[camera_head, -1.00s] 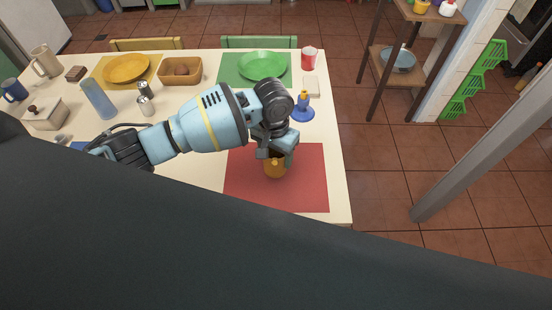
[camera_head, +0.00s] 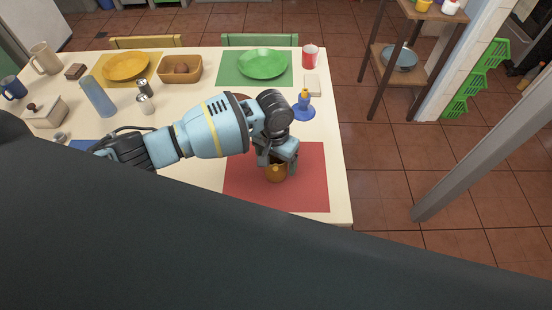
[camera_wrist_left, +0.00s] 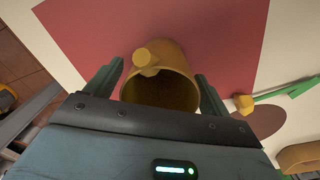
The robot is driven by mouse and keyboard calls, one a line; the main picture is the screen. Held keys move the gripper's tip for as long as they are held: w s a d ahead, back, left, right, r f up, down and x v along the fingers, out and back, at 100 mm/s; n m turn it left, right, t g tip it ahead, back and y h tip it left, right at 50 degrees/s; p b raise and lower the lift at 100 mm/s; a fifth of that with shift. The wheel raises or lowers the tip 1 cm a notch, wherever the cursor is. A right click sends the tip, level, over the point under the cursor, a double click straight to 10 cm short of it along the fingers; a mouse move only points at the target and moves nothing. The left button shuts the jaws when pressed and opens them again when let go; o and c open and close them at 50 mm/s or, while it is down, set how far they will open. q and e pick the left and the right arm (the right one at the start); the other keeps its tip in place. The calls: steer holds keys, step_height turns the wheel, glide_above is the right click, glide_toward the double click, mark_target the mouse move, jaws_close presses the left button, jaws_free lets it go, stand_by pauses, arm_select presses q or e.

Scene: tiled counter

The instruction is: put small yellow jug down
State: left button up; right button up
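The small yellow jug (camera_head: 276,174) stands on the red placemat (camera_head: 310,190) at the near right of the table. In the left wrist view, the jug (camera_wrist_left: 178,62) shows its dark open mouth and a knob-like part on its side, with the red placemat (camera_wrist_left: 90,30) behind it. My left gripper (camera_head: 278,168) is over the jug, one finger on either side. In the left wrist view, its fingers (camera_wrist_left: 158,78) look spread, with a narrow gap beside the jug on the left. My right gripper is not in view.
A blue and yellow item (camera_head: 303,107), a red cup (camera_head: 309,55) and a green plate (camera_head: 262,64) stand beyond the arm. The table's right edge (camera_head: 344,180) is close to the placemat.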

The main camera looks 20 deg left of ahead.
arm_select(q)
step_height(320, 180, up, 12)
steer(key=p, duration=0.1)
steer(key=shift+a+r, duration=0.15)
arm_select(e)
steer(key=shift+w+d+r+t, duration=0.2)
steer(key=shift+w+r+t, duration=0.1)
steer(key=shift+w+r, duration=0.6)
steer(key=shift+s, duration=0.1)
